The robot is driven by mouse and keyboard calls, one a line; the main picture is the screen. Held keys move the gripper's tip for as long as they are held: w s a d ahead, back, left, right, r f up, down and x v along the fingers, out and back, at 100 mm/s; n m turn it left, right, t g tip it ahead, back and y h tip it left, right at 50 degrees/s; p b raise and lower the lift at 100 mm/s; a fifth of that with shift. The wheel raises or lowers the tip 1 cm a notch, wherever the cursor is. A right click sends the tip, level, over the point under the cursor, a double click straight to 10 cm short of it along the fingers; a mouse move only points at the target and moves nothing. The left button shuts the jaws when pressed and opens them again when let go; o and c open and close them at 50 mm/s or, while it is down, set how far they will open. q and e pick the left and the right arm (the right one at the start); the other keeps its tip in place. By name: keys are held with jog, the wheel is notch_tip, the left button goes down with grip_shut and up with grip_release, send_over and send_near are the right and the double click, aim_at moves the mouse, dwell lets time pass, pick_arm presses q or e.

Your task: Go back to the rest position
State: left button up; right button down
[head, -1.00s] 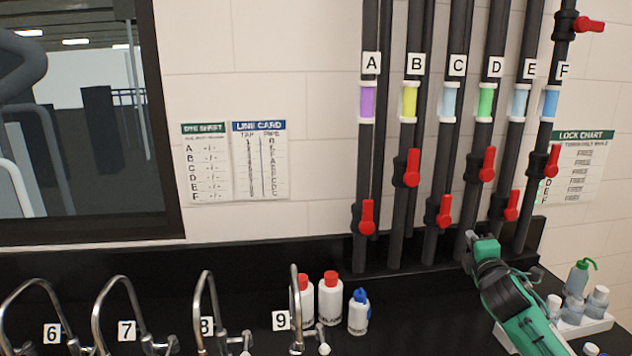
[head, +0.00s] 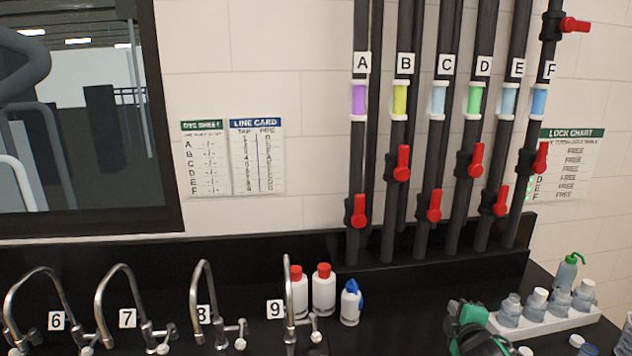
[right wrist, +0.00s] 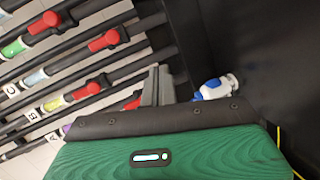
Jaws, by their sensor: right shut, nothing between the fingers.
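My right gripper (head: 464,314) is low in the head view, over the black counter and in front of the pipes, clear of the valves. In the right wrist view its grey fingers (right wrist: 157,84) are together with nothing between them. My left gripper is in neither view. Black pipes labelled A to F stand against the wall with red valve handles, such as the one on pipe A (head: 359,210). Numbered taps, including tap 9 (head: 288,290), line the front left of the counter.
Two red-capped white bottles (head: 323,288) and a blue-capped bottle (head: 350,303) stand beside tap 9. A white tray (head: 548,330) of several bottles is at the right. A dye sheet (head: 205,160), line card (head: 258,158) and lock chart (head: 570,165) hang on the wall.

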jog(key=s+a+f+m+g+y, duration=0.1)
jog(key=s+a+f+m+g, duration=0.2)
jog(key=s+f, duration=0.55)
jog(key=s+a+f+m+g, duration=0.35)
jog(key=s+f, duration=0.25)
jog(key=s, duration=0.5)
jog(key=s+a+f+m+g+y, duration=0.1)
jog(key=s+f+m+g, duration=0.15)
jog(key=s, duration=0.85)
jog(key=s+a+f+m+g, duration=0.1)
jog(key=s+a+m+g, duration=0.2)
jog(key=s, duration=0.7)
notch_tip(320, 180, down, 30)
jog(key=s+d+f+g, duration=0.1)
jog(key=s+d+f, duration=0.1)
jog(key=s+f, duration=0.7)
jog(key=s+d+f+g, duration=0.1)
jog(key=s+d+f, duration=0.1)
jog(key=s+f, duration=0.8)
notch_tip(320, 180, down, 2)
jog(key=shift+s+d+f, duration=0.1)
jog(key=shift+s+d, duration=0.05)
jog(key=shift+d, duration=0.05)
